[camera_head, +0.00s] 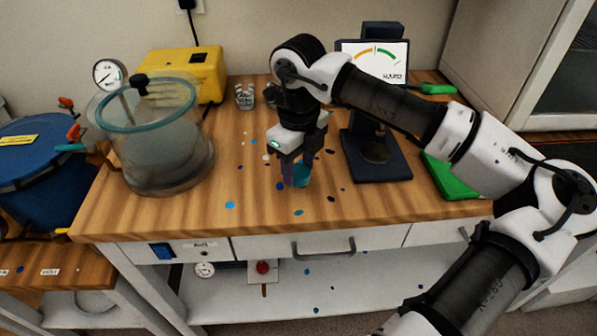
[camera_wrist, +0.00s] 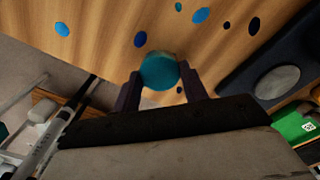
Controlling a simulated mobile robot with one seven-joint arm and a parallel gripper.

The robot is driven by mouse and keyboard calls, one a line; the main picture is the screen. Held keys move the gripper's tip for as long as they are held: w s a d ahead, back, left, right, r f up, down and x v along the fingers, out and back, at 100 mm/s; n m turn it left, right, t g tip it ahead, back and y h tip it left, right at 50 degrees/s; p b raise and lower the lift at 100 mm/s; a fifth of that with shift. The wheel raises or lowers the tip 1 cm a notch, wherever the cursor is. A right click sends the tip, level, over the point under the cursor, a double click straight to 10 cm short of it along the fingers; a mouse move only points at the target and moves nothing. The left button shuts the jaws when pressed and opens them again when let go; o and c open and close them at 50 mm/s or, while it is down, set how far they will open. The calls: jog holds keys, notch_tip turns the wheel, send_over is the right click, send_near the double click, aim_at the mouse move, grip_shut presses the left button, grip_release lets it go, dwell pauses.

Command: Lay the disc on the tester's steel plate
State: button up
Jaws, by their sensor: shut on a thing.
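My gripper (camera_head: 296,178) points down over the front middle of the wooden bench. It is shut on a teal disc (camera_head: 302,177), which sits between the fingertips. The wrist view shows the teal disc (camera_wrist: 160,71) held between the two dark fingers. The tester (camera_head: 376,115) stands to the right of my gripper, with a dial face marked HARD and a dark base. Its round steel plate (camera_head: 375,153) lies on that base and looks bare. The plate also shows at the right of the wrist view (camera_wrist: 277,82), apart from the disc.
A clear vacuum chamber (camera_head: 160,150) with a gauge stands at the left, before a yellow pump (camera_head: 182,72). A green object (camera_head: 452,178) lies right of the tester. Blue and dark spots dot the bench top (camera_head: 240,215). A drawer handle (camera_head: 323,250) juts out below.

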jog(key=shift+f, duration=1.3)
jog(key=shift+f, duration=0.15)
jog(key=o, duration=1)
